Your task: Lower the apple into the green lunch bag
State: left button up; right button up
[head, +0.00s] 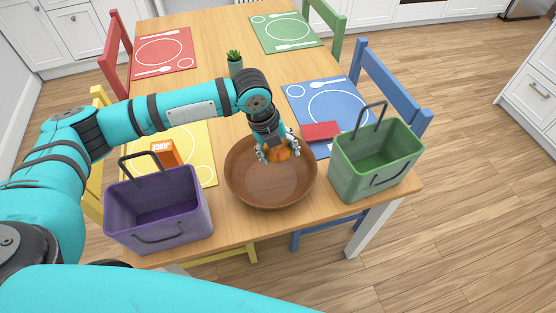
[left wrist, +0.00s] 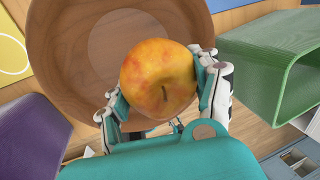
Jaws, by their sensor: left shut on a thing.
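The apple (left wrist: 158,75) is yellow-orange with red patches. My left gripper (head: 277,150) is shut on it, with a finger on each side in the left wrist view. The apple also shows in the head view (head: 279,155), partly hidden by the fingers, over the back part of the brown wooden bowl (head: 240,190). The green lunch bag (head: 347,176) stands open at the table's right front corner, right of the bowl, with its dark handle upright. Its side also shows at the right of the left wrist view (left wrist: 252,75). My right gripper is not in view.
A purple lunch bag (head: 160,238) stands at the left front. A red box (head: 321,131) lies on the blue placemat (head: 310,92) behind the green bag. An orange juice box (head: 165,152) is on the yellow placemat (head: 195,135). A potted plant (head: 235,65) stands farther back.

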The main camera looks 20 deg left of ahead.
pick_arm(q)
jog(key=w+d+r+p, duration=0.3)
jog(key=d+r+p, duration=0.3)
jog(key=d+r, duration=0.1)
jog(key=w+d+r+p, duration=0.2)
jog(key=d+r+p, duration=0.5)
jog(key=d, duration=0.1)
jog(key=w+d+r+b, duration=0.1)
jog(key=w+d+r, duration=0.1)
jog(key=d, duration=0.4)
jog(key=w+d+r+b, duration=0.1)
jog(key=w+d+r, duration=0.1)
jog(key=d, duration=0.5)
jog(key=shift+w+d+r, duration=0.25)
jog(key=shift+w+r, duration=0.1)
jog(key=shift+w, duration=0.5)
jog(key=shift+f+b, duration=0.1)
jog(key=shift+b, duration=0.2)
